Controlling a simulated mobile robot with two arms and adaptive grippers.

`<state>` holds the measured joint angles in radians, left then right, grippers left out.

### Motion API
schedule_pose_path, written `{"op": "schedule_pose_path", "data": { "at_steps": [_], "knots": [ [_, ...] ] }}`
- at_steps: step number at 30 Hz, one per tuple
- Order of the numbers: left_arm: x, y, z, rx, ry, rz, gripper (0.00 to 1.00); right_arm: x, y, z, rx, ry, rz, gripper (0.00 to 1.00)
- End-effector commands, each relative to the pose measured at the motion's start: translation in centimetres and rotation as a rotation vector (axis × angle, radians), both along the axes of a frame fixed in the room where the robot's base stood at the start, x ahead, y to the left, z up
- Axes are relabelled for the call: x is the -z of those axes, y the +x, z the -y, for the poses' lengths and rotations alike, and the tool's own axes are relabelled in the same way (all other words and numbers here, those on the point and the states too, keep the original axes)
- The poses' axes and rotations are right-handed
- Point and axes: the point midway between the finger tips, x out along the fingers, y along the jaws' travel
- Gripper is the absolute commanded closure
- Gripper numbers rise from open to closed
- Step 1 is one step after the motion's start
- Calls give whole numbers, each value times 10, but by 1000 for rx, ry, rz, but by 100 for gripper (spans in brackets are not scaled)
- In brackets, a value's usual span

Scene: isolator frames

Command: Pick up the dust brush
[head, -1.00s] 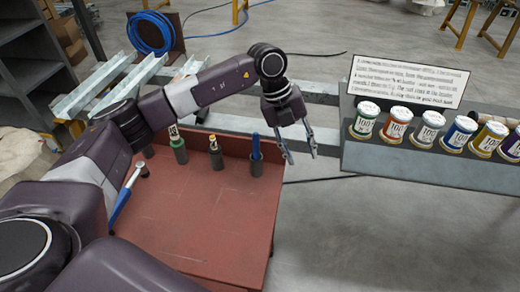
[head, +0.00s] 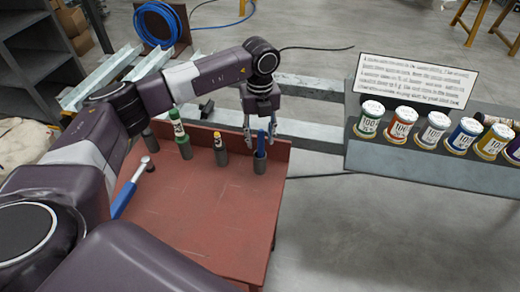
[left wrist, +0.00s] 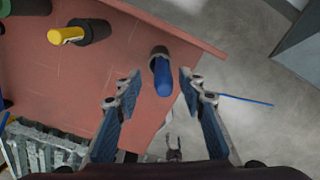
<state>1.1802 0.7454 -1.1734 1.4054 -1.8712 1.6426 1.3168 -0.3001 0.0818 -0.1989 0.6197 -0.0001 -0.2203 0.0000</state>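A blue handle (head: 261,144) stands upright in a dark grey cup (head: 260,166) at the right end of the red table; its lower end is hidden, so I cannot confirm it is the dust brush. My left gripper (head: 260,138) points down over it, open, with one finger on each side of the handle. In the left wrist view the blue handle (left wrist: 162,77) rises between the spread fingers (left wrist: 158,87), with gaps at both sides. A small two-pronged dark shape low in that view may be my right gripper (left wrist: 174,148); its state is unclear.
The red table (head: 190,225) carries a green bottle (head: 180,138) and a yellow-topped item (head: 218,148) in cups, and a blue-handled tool (head: 125,195) lying left. Paint cans (head: 433,127) stand on a grey bench at right. The table's middle is clear.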

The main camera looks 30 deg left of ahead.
Motion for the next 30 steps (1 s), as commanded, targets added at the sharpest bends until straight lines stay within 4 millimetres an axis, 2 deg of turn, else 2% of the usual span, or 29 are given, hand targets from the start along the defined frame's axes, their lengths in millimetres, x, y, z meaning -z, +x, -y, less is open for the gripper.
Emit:
{"op": "schedule_pose_path", "data": {
  "at_steps": [1, 6, 13, 23, 30],
  "knots": [
    [6, -1, -1, 0, 1, -3, 63, -7, 0, 0, 0, 0, 0, 41],
    [22, 0, 0, -1, 0, 0, 63, -9, 0, -1, 0, 1, 0, 41],
    [24, 0, 0, 0, 0, 1, 63, -8, 0, -2, 0, 2, 0, 41],
    [23, 0, 0, 0, 0, 1, 100, -8, 0, -3, 0, 4, 0, 41],
    [23, 0, 0, 0, -1, 2, 100, -8, 0, -4, -1, 4, 0, 41]
  ]
}}
